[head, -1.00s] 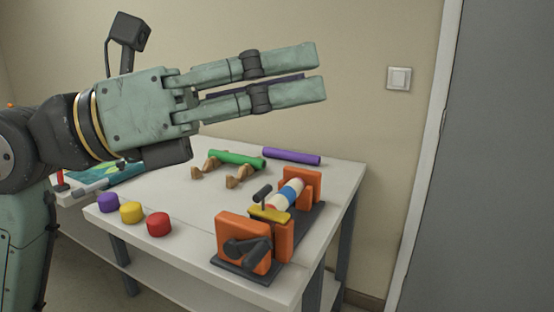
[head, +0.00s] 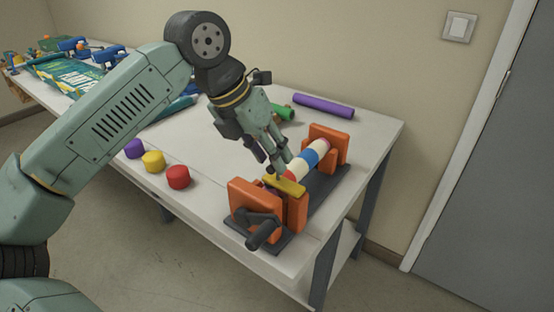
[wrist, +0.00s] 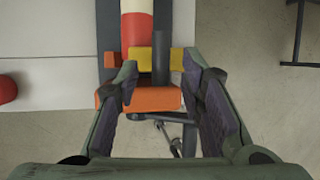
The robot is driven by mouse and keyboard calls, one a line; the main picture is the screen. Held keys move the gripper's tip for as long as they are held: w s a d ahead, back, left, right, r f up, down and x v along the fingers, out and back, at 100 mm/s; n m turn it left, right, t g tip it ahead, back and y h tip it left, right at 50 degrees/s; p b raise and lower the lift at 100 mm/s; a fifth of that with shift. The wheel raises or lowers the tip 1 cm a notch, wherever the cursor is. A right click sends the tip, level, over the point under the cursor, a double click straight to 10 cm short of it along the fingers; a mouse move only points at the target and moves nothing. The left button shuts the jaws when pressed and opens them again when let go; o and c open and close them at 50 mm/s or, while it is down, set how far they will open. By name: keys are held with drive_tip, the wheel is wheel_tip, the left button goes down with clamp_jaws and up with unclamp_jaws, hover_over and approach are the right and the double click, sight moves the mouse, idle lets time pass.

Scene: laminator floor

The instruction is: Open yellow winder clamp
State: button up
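The yellow winder clamp (head: 289,186) is a flat bar on the near end of the orange winder (head: 256,199), close to the roll. In the wrist view the yellow clamp (wrist: 142,58) lies across the roll, with a dark handle (wrist: 161,62) standing beside it. My gripper (head: 281,167) points down at the clamp and hides its handle in the head view. In the wrist view my gripper (wrist: 161,74) is open, with a finger on each side of the handle. I cannot tell whether a finger touches it.
The winder holds a striped roll (head: 310,157) on a dark base. A black crank (head: 263,232) is at its near end. Purple (head: 135,149), yellow (head: 153,161) and red (head: 178,176) knobs line the table's front left. A purple tube (head: 323,106) lies behind.

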sight(283, 177)
drive_tip(key=shift+x, duration=1.85)
drive_tip(key=shift+c, duration=0.5)
drive_tip(key=shift+r, duration=0.1)
clamp_jaws()
